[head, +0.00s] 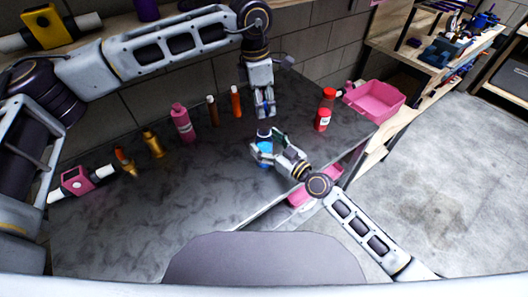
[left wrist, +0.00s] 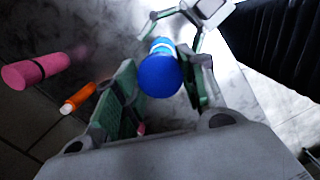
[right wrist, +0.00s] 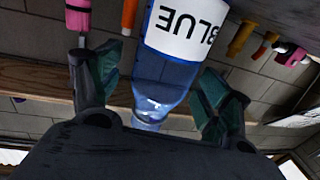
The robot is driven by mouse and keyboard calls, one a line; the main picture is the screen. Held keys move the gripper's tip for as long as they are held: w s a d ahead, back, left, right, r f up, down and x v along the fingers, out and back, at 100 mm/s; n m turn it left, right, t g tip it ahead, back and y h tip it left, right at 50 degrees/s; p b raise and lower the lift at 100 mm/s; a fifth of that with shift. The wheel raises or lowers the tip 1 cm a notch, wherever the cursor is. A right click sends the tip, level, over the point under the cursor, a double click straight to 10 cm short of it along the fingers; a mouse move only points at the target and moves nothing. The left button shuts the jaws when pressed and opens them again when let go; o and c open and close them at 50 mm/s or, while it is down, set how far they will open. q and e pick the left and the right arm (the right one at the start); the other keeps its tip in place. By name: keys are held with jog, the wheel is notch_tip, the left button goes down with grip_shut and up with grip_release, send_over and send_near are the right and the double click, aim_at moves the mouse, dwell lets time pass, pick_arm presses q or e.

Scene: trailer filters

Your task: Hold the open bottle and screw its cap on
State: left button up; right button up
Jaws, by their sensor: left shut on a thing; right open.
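The blue bottle (head: 265,148) stands upright on the dark table. In the right wrist view the bottle (right wrist: 180,35) appears upside down, with a white "BLUE" label and a clear neck; its mouth is partly hidden. My left gripper (head: 265,115) points down above it, shut on the round blue cap (left wrist: 160,76). Whether the cap touches the neck I cannot tell. My right gripper (head: 268,148) comes from the right at bottle height. Its fingers are open on either side of the bottle, also seen in the right wrist view (right wrist: 160,98).
A pink bottle (head: 182,122), a brown bottle (head: 212,110) and an orange bottle (head: 236,101) stand to the left. A red bottle (head: 322,119) and a pink bin (head: 375,101) are to the right. The table's front left is clear.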

aim_at(264, 127)
jog(key=shift+w+a, duration=0.25)
jog(key=shift+c, duration=0.3)
jog(key=c, duration=1.5)
pick_arm(q)
jog(key=shift+f, duration=2.45)
jog(key=shift+f, duration=0.15)
jog(key=shift+f, duration=0.75)
jog(key=shift+f, duration=0.6)
